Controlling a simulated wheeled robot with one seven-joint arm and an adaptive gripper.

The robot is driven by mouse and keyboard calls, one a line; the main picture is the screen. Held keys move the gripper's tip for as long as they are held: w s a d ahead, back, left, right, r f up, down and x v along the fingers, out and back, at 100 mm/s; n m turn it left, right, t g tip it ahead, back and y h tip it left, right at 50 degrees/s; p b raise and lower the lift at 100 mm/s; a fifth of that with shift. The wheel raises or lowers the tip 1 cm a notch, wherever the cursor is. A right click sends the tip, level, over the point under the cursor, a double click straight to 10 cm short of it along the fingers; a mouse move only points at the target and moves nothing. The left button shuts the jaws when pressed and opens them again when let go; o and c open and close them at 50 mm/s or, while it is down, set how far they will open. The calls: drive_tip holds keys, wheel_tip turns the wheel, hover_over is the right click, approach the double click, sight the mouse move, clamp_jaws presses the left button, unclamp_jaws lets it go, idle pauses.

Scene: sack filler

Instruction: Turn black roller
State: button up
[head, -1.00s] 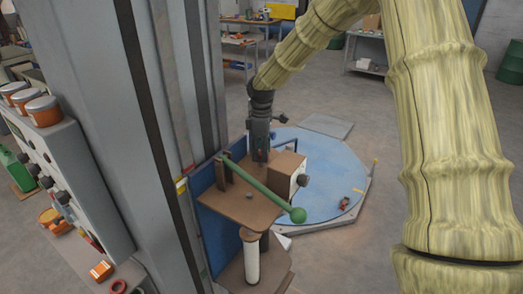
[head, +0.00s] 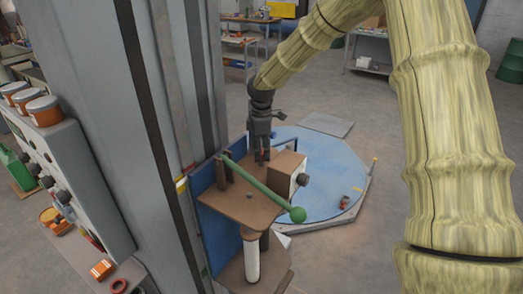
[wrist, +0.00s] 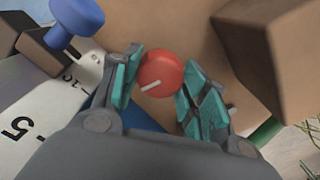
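In the head view, a short black cylinder (head: 303,180), which may be the black roller, sticks out of the right side of a brown box (head: 286,167) on the brown platform. My gripper (head: 262,156) points down behind that platform, left of the box and apart from the black cylinder. In the wrist view, my gripper (wrist: 160,88) has its teal-padded fingers spread, with a red round knob (wrist: 160,72) between them in the picture. The knob has a white line. I cannot tell whether the fingers touch it. No black roller is clear in the wrist view.
A green lever with a ball end (head: 298,215) slants across the platform (head: 240,207). A grey column (head: 170,120) stands to the left. The wrist view shows a blue knob (wrist: 77,15) and a white numbered scale (wrist: 40,120). A blue round plate (head: 325,190) lies behind.

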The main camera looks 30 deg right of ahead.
drive_tip(key=o, duration=0.4)
drive_tip(key=shift+d, duration=0.1)
wheel_tip(320, 180, up, 12)
idle(0.6)
idle(0.4)
